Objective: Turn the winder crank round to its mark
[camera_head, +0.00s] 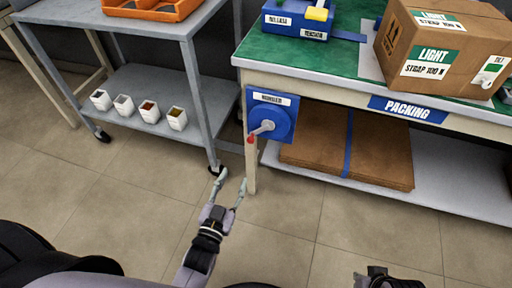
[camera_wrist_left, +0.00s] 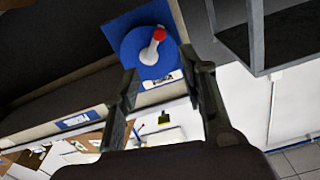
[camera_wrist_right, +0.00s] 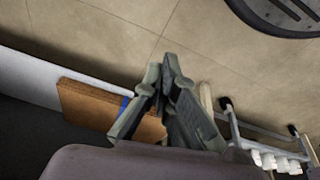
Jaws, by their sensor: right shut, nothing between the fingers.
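The winder is a blue plate with a round blue disc (camera_head: 280,122) on the front left end of the packing table. Its grey crank arm (camera_head: 264,128) points left and slightly down, ending in a red knob (camera_head: 251,139). In the left wrist view the disc (camera_wrist_left: 136,47), crank arm (camera_wrist_left: 150,50) and red knob (camera_wrist_left: 159,34) show ahead of the fingers. My left gripper (camera_head: 231,181) is open and empty, below and in front of the crank, apart from it. My right gripper (camera_wrist_right: 168,68) is shut and empty, low at the front right. I cannot make out the mark.
The green-topped packing table (camera_head: 345,62) carries a cardboard box (camera_head: 450,45) and a blue device (camera_head: 297,20). Flat brown cardboard (camera_head: 345,155) lies on its lower shelf. A grey trolley (camera_head: 150,72) with several small white cups stands left. The floor in front is clear.

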